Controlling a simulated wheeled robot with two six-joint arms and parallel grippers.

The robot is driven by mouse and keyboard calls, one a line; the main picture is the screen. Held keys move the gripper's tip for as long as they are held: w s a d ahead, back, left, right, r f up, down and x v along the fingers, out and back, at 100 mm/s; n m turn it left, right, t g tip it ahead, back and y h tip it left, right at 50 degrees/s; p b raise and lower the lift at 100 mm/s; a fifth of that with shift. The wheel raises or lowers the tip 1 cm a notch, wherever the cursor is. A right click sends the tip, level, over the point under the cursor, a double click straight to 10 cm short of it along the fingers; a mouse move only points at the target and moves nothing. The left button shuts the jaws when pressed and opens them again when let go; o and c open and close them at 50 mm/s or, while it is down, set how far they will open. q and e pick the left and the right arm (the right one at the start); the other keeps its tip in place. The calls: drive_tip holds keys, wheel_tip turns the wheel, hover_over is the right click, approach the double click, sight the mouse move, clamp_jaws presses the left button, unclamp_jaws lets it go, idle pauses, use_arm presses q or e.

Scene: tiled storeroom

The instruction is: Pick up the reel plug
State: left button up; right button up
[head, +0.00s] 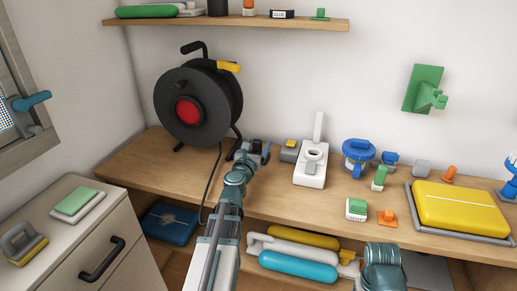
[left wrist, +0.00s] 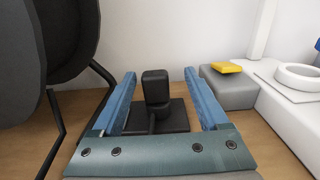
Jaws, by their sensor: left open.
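The reel plug (left wrist: 156,88) is a black block standing upright on a dark square base (left wrist: 165,118) on the wooden shelf in the left wrist view. My left gripper (left wrist: 160,76) is open, with one blue finger on each side of the plug and visible gaps between. In the head view my left gripper (head: 254,150) is over the shelf and largely hides the plug. The black cable reel (head: 205,103) with a red hub stands just left of it. A cable (head: 213,185) hangs from the reel past the shelf's front edge.
A grey box with a yellow top (head: 289,152) and a white device with an upright post (head: 311,172) stand close right of my left gripper. Further right are a blue-lidded jar (head: 357,152) and a yellow case (head: 459,207). A wall shelf (head: 235,23) is above.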

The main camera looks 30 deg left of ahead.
sight(258, 140)
use_arm(q)
drive_tip(key=x, duration=0.4)
drive_tip(key=shift+w+a+r, duration=0.1)
drive_tip(key=shift+a+r, duration=0.05)
drive_tip(key=shift+a, duration=0.3)
drive_tip(key=shift+w, duration=0.45)
drive_tip(key=shift+s, duration=0.1)
drive_tip(key=shift+c, duration=0.3)
clamp_jaws()
